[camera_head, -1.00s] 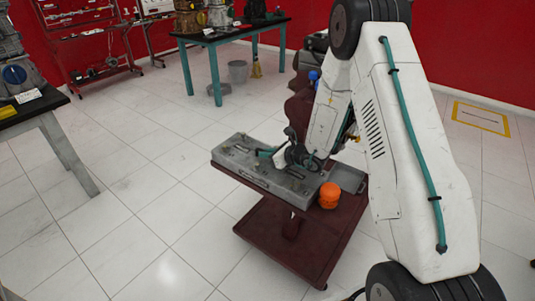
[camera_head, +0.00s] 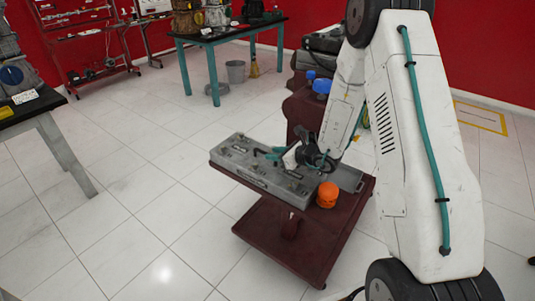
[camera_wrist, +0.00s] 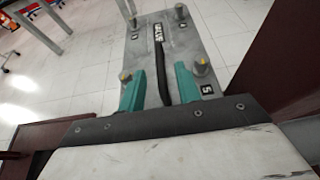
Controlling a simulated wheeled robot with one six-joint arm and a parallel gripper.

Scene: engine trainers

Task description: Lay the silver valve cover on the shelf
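The silver valve cover (camera_head: 236,152) is a long grey slab with pegs, lying on top of the maroon cart (camera_head: 345,215). In the wrist view its plate (camera_wrist: 190,48) shows numbered labels, upright pegs and a "VALVE" label beside a black bar handle (camera_wrist: 160,75). My gripper (camera_head: 267,154) is low over the cover. In the wrist view its teal fingers (camera_wrist: 160,88) stand on either side of the handle, with gaps showing between. A lower maroon shelf (camera_head: 275,240) of the cart is in view; I cannot tell if it is the task's shelf.
An orange jar (camera_head: 327,194) stands at the cart's near right corner, close to the cover, with a grey tray (camera_head: 349,178) behind it. Blue-topped items (camera_head: 321,86) stand beyond my arm. A dark table (camera_head: 225,36) stands at the back. Floor left of the cart is clear.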

